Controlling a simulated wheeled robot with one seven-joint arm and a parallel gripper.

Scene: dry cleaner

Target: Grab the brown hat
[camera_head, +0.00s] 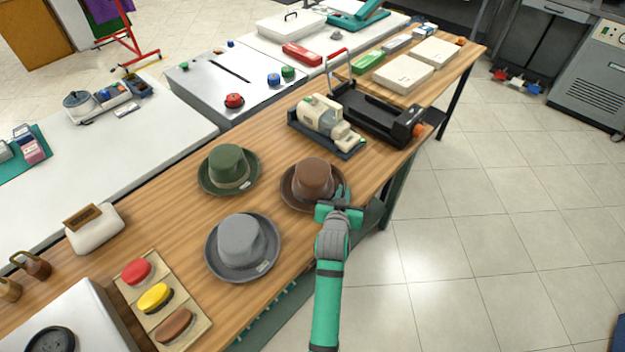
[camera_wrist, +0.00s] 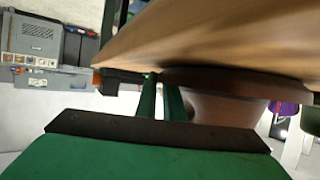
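The brown hat (camera_head: 313,180) stands upright on the wooden table near its right edge, with a darker band around its crown. It also shows large and close in the wrist view (camera_wrist: 225,108), beyond my fingers. My gripper (camera_head: 338,194) is at the hat's near right side, with its fingertips at the brim. In the wrist view my two green fingers (camera_wrist: 162,98) stand close together with a narrow gap, beside the edge of the brim. I cannot tell whether they pinch the brim. The hat appears to rest on the table.
A green hat (camera_head: 229,168) stands to the left and a grey hat (camera_head: 242,246) stands at the near left. A cream machine on a dark base (camera_head: 326,121) stands behind the brown hat. The tiled floor (camera_head: 470,240) to the right is clear.

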